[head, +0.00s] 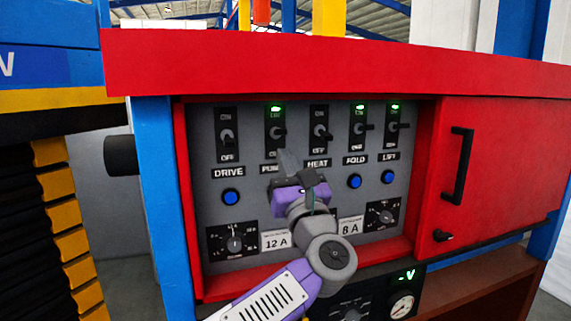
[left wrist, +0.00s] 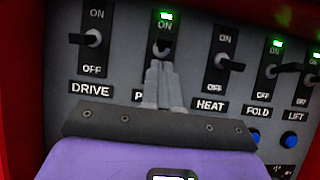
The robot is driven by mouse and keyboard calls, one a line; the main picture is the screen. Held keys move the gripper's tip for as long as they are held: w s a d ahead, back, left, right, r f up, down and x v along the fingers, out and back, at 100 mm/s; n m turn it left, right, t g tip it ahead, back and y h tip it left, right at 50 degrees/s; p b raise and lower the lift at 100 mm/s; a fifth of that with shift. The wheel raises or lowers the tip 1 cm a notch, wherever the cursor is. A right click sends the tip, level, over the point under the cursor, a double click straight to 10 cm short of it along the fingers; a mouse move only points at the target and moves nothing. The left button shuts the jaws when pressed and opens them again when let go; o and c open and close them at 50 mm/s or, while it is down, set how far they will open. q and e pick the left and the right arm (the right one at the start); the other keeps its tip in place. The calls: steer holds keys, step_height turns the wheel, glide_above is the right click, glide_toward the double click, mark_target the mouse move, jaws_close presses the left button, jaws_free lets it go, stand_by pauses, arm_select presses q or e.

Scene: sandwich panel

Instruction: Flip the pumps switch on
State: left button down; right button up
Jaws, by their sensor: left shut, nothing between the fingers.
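The pumps switch (head: 277,131) is on the grey panel, second from the left, with a green light lit above it. In the left wrist view the pumps switch (left wrist: 162,48) has its lever just above my fingertips, its lower plate hidden by the fingers. Its label is partly hidden too. My left gripper (head: 287,160) is shut and empty, its fingers pointing at the panel just below the lever; it also shows in the left wrist view (left wrist: 159,70). I cannot tell whether the fingertips touch the lever. My right gripper is not in view.
The drive switch (head: 226,133) and heat switch (head: 320,131) flank it, unlit. The fold switch (head: 359,127) and lift switch (head: 393,126) have green lights. Blue buttons and knobs sit below. A red frame (head: 330,68) surrounds the recessed panel; a red door (head: 500,160) is at right.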

arm_select(q)
steer(key=f+b+v, duration=0.1)
steer(key=b+v, duration=0.4)
steer(key=v, duration=0.6)
steer(key=shift+w+f, duration=0.3)
